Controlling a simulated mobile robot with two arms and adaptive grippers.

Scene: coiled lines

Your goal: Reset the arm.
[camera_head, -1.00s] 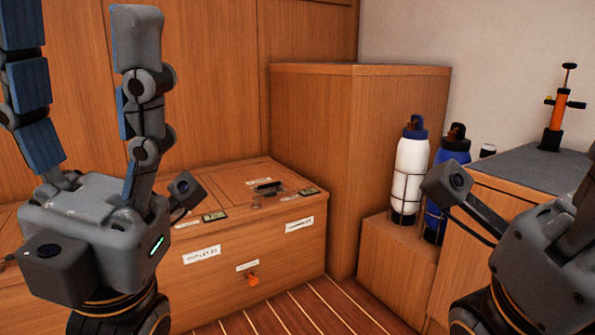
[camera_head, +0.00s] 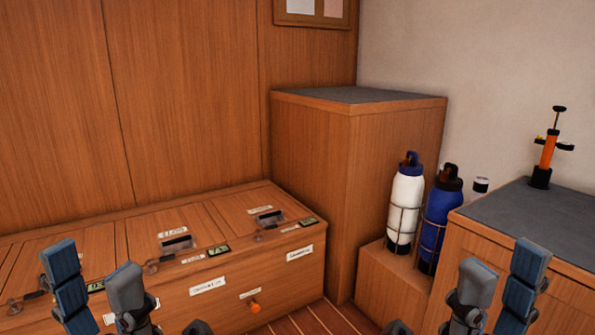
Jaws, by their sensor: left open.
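My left gripper (camera_head: 96,284) is at the bottom left of the head view, in front of the wooden locker bench (camera_head: 262,285). Its blue-padded fingers point up and stand apart, with nothing between them. My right gripper (camera_head: 498,287) is at the bottom right, in front of the grey-topped cabinet (camera_head: 575,285). Its fingers also point up and stand apart, with nothing seen between them. The palms and most of both arms are below the picture's edge.
The bench has labelled lids with latches and an orange knob (camera_head: 254,306). A tall wooden cabinet (camera_head: 315,180) stands in the corner. A white bottle (camera_head: 406,205) and a blue bottle (camera_head: 439,220) stand in wire holders. An orange pump (camera_head: 547,152) stands on the grey top.

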